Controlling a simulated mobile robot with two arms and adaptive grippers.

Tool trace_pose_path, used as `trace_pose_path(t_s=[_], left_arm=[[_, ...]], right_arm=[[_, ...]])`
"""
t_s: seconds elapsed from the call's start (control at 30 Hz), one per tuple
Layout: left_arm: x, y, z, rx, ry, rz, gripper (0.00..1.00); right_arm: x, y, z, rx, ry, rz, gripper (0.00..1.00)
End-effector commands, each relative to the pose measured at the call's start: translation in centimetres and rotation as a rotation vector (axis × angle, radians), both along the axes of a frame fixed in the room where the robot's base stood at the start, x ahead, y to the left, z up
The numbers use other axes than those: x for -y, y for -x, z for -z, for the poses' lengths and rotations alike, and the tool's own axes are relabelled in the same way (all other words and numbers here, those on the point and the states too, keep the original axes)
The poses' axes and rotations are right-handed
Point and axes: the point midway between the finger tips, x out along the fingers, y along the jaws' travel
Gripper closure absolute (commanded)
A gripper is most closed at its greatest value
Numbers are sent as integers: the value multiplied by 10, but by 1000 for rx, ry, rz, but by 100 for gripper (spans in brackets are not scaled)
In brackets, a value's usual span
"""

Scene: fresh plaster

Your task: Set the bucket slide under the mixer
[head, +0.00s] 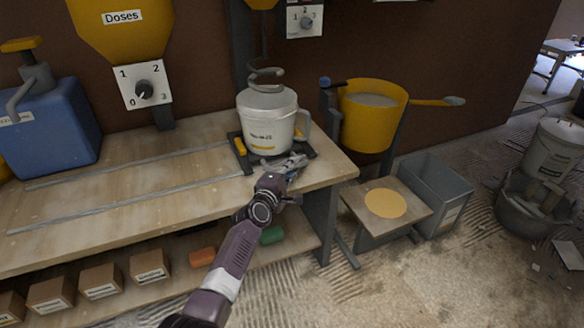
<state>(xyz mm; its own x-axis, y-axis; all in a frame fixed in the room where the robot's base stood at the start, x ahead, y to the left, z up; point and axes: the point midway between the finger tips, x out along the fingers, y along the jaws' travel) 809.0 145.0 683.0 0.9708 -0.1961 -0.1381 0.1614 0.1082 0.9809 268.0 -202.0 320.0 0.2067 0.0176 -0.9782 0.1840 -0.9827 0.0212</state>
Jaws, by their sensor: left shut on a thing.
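The bucket slide (239,152) is a dark frame with yellow parts at the right end of the bench rails. A white bucket (268,120) with a handle and a label stands upright in it. The mixer's grey whisk (266,74) hangs from a dark column and shows just above the bucket's top. I cannot tell whether it reaches into the bucket. My left gripper (290,163) is at the front right edge of the slide, shut on it. The fingers hide the part they hold. My right gripper is not in view.
A doses hopper (122,35) with a dial and a blue container (52,125) stand at the left. The bench (120,160) is clear along its rails. To the right are a tilted yellow tub (370,135), a low stand (352,205), a grey bin (437,185) and buckets.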

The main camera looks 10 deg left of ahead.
Motion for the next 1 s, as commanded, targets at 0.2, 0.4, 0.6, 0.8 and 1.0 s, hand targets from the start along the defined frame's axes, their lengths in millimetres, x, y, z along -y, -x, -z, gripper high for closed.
trace_pose_path(t_s=[0.2, 0.4, 0.6, 0.8, 1.0], left_arm=[[4, 0, -1, 0, 2, 5, 100], [5, -1, -1, 1, 3, 5, 83], [3, 0, -1, 1, 2, 4, 71], [2, 0, -1, 2, 2, 3, 71], [2, 11, -2, 2, 4, 5, 71]], right_arm=[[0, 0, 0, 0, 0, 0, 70], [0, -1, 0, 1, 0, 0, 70], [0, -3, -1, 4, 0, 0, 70], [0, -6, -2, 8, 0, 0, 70], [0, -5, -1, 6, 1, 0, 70]])
